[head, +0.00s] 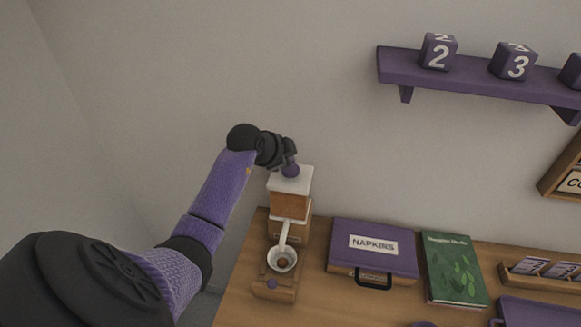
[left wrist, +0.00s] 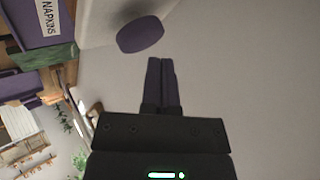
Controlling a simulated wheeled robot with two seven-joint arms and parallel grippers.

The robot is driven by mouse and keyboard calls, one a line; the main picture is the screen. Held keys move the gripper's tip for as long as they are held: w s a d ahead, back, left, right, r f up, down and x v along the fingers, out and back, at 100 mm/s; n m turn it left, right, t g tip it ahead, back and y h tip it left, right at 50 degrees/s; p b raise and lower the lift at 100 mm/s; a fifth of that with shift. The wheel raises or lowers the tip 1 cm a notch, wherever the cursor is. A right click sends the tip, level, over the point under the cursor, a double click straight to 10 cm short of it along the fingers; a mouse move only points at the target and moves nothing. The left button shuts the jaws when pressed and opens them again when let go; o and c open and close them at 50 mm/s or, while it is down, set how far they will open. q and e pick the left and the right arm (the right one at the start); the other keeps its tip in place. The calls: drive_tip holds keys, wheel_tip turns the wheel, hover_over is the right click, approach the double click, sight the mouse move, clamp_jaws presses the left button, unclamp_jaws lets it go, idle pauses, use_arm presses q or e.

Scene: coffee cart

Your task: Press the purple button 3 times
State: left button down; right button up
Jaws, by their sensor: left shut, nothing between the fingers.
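The purple button (head: 290,172) is on the white top of the small wooden coffee machine (head: 291,206), against the wall. My left gripper (head: 290,158) is just above it, with the fingers hard to make out. In the left wrist view, a round purple button (left wrist: 140,34) sits on a pale surface. My left gripper (left wrist: 161,60) is shut and empty there, its purple fingertips close to the button's edge; I cannot tell whether they touch. A smaller purple spot (head: 271,284) is on the machine's front base. My right gripper is out of view.
A white cup (head: 282,259) sits on the machine's base. A purple napkins case (head: 374,262) and a green book (head: 453,268) lie to its right on the wooden counter. A purple shelf (head: 470,78) with numbered blocks hangs above. The wall left of the machine is bare.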

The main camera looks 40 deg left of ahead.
sight(287, 169)
use_arm(q)
drive_tip(key=shift+f, duration=0.1)
drive_tip(key=shift+f, duration=0.3)
drive_tip(key=shift+f+b, duration=0.4)
drive_tip(key=shift+f, duration=0.45)
idle(1.0)
drive_tip(key=shift+r+p, duration=1.25)
drive_tip(key=shift+p, duration=0.1)
wheel_tip(287, 169, up, 5)
drive_tip(key=p, duration=0.6)
drive_tip(key=shift+r, duration=0.1)
